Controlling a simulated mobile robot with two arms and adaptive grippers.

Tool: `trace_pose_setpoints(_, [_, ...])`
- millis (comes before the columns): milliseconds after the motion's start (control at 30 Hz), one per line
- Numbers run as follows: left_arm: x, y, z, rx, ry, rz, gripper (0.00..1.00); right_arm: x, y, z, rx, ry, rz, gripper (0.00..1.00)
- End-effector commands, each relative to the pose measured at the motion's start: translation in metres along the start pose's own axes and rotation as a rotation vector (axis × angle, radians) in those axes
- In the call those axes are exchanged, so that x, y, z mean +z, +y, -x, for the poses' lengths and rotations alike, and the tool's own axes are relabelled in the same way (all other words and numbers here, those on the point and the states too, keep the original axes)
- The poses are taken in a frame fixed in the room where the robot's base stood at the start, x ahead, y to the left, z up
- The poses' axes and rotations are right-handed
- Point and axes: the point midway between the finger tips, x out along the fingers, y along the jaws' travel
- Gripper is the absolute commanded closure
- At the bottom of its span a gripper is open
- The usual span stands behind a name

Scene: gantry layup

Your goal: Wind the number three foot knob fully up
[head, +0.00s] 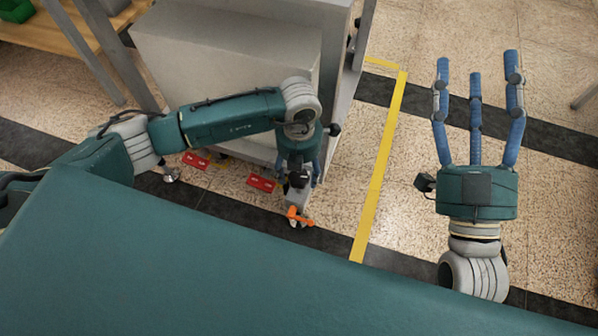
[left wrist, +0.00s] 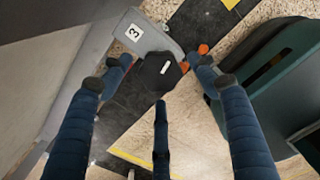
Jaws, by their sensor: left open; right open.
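The number three foot shows as a grey bracket (left wrist: 150,34) with a white "3" label (left wrist: 135,32) in the left wrist view. Beside it is a black faceted knob (left wrist: 160,71) with a white mark, with orange parts (left wrist: 203,49) near it. In the head view an orange piece (head: 299,215) shows low at the cabinet's corner. My left gripper (head: 300,182) points down there, open. In the left wrist view its blue fingers (left wrist: 157,80) stand apart around the knob; I cannot tell whether they touch it. My right gripper (head: 478,75) is open and empty, far right.
A grey cabinet (head: 225,75) stands beside my left arm. Red pieces (head: 262,183) lie low along its base, with another foot (head: 170,175) at left. A yellow floor line (head: 385,150) runs to the right. The speckled floor (head: 415,210) around it is clear.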

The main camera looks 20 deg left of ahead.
Motion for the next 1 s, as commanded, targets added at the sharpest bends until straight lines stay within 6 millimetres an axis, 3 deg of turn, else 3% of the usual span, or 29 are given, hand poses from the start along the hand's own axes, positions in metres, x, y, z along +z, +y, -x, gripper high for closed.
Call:
trace_pose_setpoints(300, [0.002, 0.001, 0.068, 0.001, -0.006, -0.002, 0.39, 0.0, 0.0, 0.0, 0.0, -0.001, 0.0, 0.39])
trace_pose_setpoints(500, [0.001, 0.001, 0.097, 0.002, -0.004, -0.001, 0.39, 0.0, 0.0, 0.0, 0.0, -0.001, 0.0, 0.39])
trace_pose_setpoints(1000, [0.0, 0.001, 0.107, 0.001, -0.002, -0.017, 0.39, 0.002, 0.0, -0.001, 0.0, -0.01, 0.0, 0.39])
